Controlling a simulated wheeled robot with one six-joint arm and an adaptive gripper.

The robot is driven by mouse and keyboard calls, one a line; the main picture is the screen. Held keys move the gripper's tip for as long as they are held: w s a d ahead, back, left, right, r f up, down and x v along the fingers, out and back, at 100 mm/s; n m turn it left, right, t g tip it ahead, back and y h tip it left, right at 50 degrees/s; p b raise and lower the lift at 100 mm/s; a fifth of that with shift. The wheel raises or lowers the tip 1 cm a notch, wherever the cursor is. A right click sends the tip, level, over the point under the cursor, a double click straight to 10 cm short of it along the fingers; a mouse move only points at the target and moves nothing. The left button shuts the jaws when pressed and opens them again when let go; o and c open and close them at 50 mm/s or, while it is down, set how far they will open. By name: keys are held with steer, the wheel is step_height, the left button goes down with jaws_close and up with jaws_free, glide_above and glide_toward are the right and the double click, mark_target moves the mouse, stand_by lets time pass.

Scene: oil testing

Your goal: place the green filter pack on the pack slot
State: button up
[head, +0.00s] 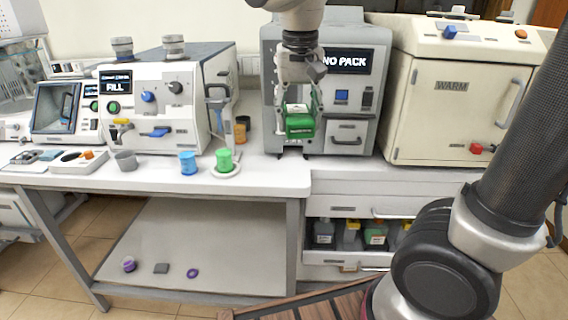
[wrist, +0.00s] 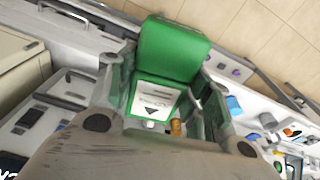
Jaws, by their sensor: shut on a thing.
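The green filter pack (head: 299,122) is a boxy block in front of the grey machine whose screen reads "NO PACK" (head: 346,61). My gripper (head: 299,104) is shut on it from above. In the wrist view the pack (wrist: 172,50) sits between the fingers, and a white label with a dark arrow (wrist: 155,97) faces the camera. The gripper (wrist: 165,100) has a finger on either side of it. The pack slot cannot be made out; my arm and the pack cover part of the machine's front.
A cream machine marked "WARM" (head: 452,87) stands right of the grey one, and a white "FILL" machine (head: 150,105) stands left. Blue (head: 188,163) and green (head: 224,160) cups sit on the white bench (head: 265,178). An open drawer below holds several bottles (head: 375,233).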

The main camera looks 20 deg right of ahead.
steer(key=s+a+f+m, duration=0.1)
steer(key=s+a+f, duration=0.15)
steer(key=f, duration=0.35)
steer(key=s+a+f, duration=0.1)
steer(key=s+f, duration=0.2)
steer(key=f, duration=0.4)
glide_above(292, 172)
steer(key=f, duration=0.2)
steer(key=shift+s+a+f, duration=0.1)
steer(key=shift+s+f, duration=0.25)
step_height(292, 172, down, 4)
steer(key=shift+w+f, duration=0.2)
steer(key=shift+f, duration=0.1)
steer(key=shift+f, duration=0.1)
steer(key=o, duration=1.1)
